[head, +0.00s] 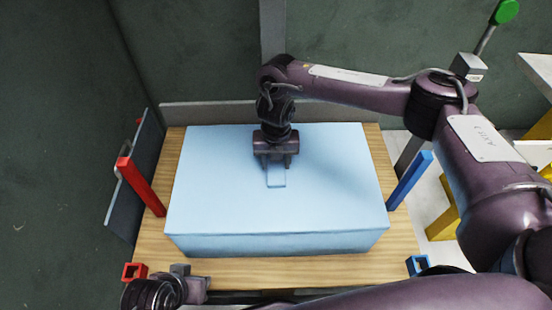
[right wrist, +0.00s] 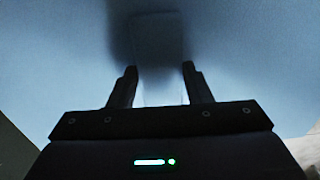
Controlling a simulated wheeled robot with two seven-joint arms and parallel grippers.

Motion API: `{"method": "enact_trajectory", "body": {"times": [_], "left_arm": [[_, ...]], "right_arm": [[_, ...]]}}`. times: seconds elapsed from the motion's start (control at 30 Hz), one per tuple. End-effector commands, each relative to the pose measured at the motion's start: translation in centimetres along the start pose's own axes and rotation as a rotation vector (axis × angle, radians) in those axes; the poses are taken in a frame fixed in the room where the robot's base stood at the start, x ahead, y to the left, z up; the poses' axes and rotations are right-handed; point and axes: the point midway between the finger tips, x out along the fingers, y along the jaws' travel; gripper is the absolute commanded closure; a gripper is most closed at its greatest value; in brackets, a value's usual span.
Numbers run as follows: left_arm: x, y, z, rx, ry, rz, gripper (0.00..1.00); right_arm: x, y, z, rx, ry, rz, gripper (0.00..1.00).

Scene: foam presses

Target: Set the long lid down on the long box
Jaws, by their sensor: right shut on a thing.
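The long lid (head: 330,185) is a wide light-blue slab, and it lies roughly level over the wooden table. A light-blue front face (head: 275,244) shows below its front edge. I cannot tell whether this is the long box or the lid's own side, nor whether lid and box touch. My right gripper (head: 276,163) points down at the lid's middle, shut on its small handle (head: 276,180). In the right wrist view the pale handle (right wrist: 162,92) shows between the two dark fingers (right wrist: 158,85). My left gripper (head: 190,283) is low at the front left, away from the lid; its jaws are unclear.
The wooden table (head: 300,270) shows as a narrow border around the blue block. A red bar (head: 142,187) leans at the left and a blue bar (head: 409,181) at the right. A red square socket (head: 134,271) and a blue one (head: 418,264) sit at the front corners.

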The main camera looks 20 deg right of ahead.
Motion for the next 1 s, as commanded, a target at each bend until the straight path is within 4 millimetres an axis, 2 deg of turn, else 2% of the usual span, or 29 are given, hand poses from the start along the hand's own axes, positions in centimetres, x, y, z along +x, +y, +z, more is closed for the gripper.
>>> {"method": "enact_trajectory", "body": {"times": [0.3,0.33,0.5,0.8,1.0], "left_arm": [[0.0,0.1,-0.1,0.001,0.005,0.001,0.6],[0.0,0.1,-0.1,0.001,0.005,0.001,0.6],[0.0,0.1,-0.1,0.001,0.005,0.001,0.6],[-0.1,0.1,-0.1,0.001,0.005,0.001,0.6],[-0.7,-0.1,0.2,-0.007,-0.023,-0.003,0.6]], "right_arm": [[0.1,0.0,0.0,0.0,0.0,0.0,0.8],[0.1,0.0,0.0,0.0,0.0,0.0,0.53],[0.1,0.0,0.0,0.0,0.0,0.0,0.3],[-0.1,0.0,0.0,0.0,0.0,0.0,0.3],[-2.9,0.1,0.1,0.0,-0.002,0.002,0.3]]}}
